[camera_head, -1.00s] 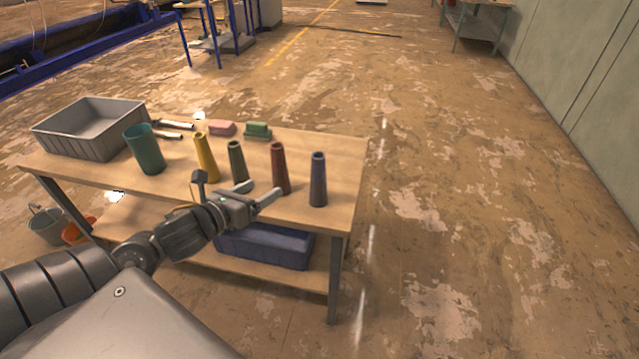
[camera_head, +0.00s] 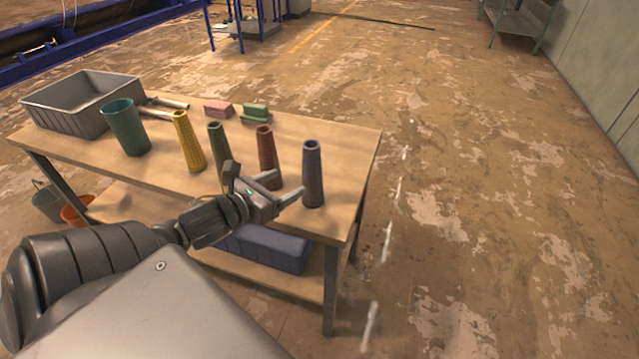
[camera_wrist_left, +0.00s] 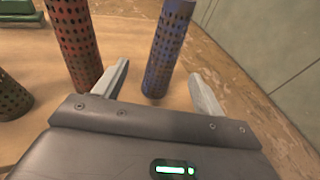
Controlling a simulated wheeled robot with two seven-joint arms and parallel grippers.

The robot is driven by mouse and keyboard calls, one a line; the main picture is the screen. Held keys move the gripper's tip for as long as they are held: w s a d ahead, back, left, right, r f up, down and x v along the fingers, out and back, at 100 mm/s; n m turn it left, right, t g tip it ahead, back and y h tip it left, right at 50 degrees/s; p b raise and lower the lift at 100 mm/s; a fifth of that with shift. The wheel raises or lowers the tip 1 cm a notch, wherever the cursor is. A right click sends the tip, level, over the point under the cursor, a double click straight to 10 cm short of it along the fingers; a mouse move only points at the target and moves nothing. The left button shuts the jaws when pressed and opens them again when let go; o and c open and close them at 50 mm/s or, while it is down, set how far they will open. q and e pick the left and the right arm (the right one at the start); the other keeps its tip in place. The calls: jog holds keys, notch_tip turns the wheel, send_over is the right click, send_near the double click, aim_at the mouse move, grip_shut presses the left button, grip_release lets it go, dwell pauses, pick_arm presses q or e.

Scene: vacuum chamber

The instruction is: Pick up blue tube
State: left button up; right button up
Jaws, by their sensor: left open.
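The blue tube (camera_head: 313,174) stands upright near the right end of the wooden table, tapered and perforated. My left gripper (camera_head: 284,188) is open and empty at the table's front edge, just left of and in front of the blue tube. In the left wrist view the blue tube (camera_wrist_left: 168,48) stands ahead, between the lines of the two open fingers (camera_wrist_left: 160,88), apart from both. The red tube (camera_head: 267,156) stands left of it; in the wrist view it (camera_wrist_left: 75,42) is close to the left finger. My right gripper is not seen.
A dark green tube (camera_head: 218,148), a yellow tube (camera_head: 188,140) and a green cup (camera_head: 125,127) stand further left. A grey bin (camera_head: 82,100) is at the left end. Pink (camera_head: 218,109) and green (camera_head: 255,113) blocks lie behind. Floor right of the table is free.

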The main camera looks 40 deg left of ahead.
aim_at(305, 172)
pick_arm(q)
jog(key=shift+w+d+r, duration=0.2)
jog(key=shift+w+d, duration=0.1)
jog(key=shift+w, duration=0.4)
jog(key=x, duration=0.4)
jog(key=shift+w+d+r+p, duration=0.1)
jog(key=shift+p, duration=0.2)
jog(key=shift+w, duration=0.6)
jog(key=p+x, duration=0.1)
jog(key=x, duration=0.2)
jog(key=shift+w, duration=0.4)
jog(key=shift+w+f, duration=0.3)
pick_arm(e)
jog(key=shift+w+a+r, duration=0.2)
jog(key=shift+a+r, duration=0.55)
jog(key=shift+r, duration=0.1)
